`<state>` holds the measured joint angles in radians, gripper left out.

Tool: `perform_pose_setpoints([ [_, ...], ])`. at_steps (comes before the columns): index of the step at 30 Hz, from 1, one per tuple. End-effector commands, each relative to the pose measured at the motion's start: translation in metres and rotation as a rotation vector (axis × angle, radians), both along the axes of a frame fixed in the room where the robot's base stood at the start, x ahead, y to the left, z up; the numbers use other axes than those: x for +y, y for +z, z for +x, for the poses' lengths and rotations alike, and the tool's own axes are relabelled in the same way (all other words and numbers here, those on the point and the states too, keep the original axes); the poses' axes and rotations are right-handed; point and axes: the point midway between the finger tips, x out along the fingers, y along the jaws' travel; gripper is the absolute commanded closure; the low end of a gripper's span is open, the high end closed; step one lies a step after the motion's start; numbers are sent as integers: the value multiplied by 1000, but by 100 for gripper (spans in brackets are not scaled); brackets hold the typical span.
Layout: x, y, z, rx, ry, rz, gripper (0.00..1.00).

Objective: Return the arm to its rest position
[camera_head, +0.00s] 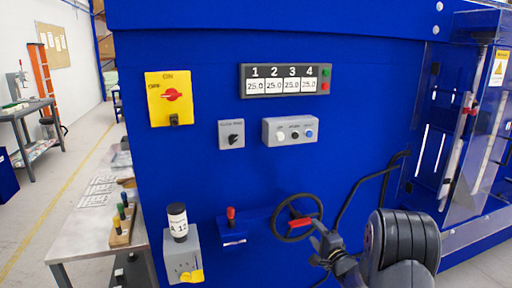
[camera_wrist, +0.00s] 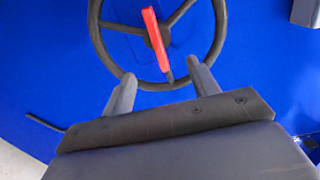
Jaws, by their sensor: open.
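My gripper (camera_wrist: 152,88) is open and empty in the wrist view, its two fingers spread apart at the lower rim of a black handwheel (camera_wrist: 97,42). A red handle (camera_wrist: 153,38) lies across the wheel, its lower end between the fingers. In the head view, my gripper (camera_head: 318,238) is at the lower right of the handwheel (camera_head: 291,238), beneath the red handle (camera_head: 301,222). Whether a finger touches the rim cannot be told. My dark arm rises from the bottom right and hides part of the blue machine behind it.
The blue machine wall (camera_head: 200,170) fills the middle. It carries a yellow switch (camera_head: 171,98), a display (camera_head: 286,79), a button box (camera_head: 290,131) and a red-topped lever (camera_head: 231,214). A labelled cylinder (camera_head: 178,222) stands on a grey box (camera_head: 182,255). A metal table (camera_head: 90,235) is at left.

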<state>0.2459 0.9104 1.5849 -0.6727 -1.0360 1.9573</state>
Motion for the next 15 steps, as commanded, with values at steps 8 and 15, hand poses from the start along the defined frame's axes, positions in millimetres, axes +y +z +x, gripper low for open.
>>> perform_pose_setpoints([
  [8, 12, 1, 39, -1, -2, -1, 43],
  [15, 15, 1, 53, -1, -5, 0, 43],
])
